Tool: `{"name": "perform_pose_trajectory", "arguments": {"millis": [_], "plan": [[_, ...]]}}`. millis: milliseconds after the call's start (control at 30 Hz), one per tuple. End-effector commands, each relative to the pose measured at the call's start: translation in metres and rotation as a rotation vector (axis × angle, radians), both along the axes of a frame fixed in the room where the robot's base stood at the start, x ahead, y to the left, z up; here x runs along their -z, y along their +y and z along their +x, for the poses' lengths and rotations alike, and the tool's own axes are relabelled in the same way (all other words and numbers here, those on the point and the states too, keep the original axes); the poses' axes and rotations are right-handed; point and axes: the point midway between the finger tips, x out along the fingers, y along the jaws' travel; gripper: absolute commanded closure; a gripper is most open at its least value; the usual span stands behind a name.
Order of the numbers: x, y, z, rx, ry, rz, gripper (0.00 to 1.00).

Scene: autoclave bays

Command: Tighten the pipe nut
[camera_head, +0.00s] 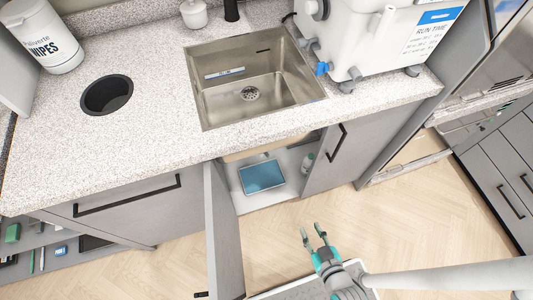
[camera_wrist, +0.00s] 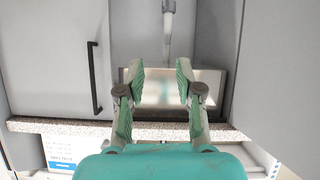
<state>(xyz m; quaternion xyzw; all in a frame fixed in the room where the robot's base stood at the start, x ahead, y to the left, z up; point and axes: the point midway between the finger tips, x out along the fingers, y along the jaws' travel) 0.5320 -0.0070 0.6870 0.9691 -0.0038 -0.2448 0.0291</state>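My gripper (camera_head: 312,232) is open and empty in front of the open under-sink cabinet in the head view. Its two green-padded fingers stand apart in the wrist view (camera_wrist: 159,72). The wrist picture looks upside down. A grey pipe (camera_wrist: 167,38) runs from the metal underside of the sink (camera_wrist: 160,92) to the top edge, beyond the fingertips. A wider collar, possibly the pipe nut (camera_wrist: 168,6), shows at that edge, partly cut off. My fingers appear apart from the pipe. In the head view the counter hides the pipe and nut.
The cabinet's left door (camera_head: 225,235) stands open beside my gripper. The right panel (camera_head: 328,160) has a black handle. The sink (camera_head: 245,92) is above; floor (camera_head: 390,225) at right is clear.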

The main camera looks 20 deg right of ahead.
Motion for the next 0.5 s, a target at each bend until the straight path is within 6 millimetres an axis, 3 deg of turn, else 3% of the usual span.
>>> {"name": "perform_pose_trajectory", "arguments": {"millis": [200,500], "plan": [[0.049,-0.002,0.055,-0.026,0.066,-0.007,0.65],[0.097,-0.004,0.136,-0.082,0.151,-0.008,0.65]]}}
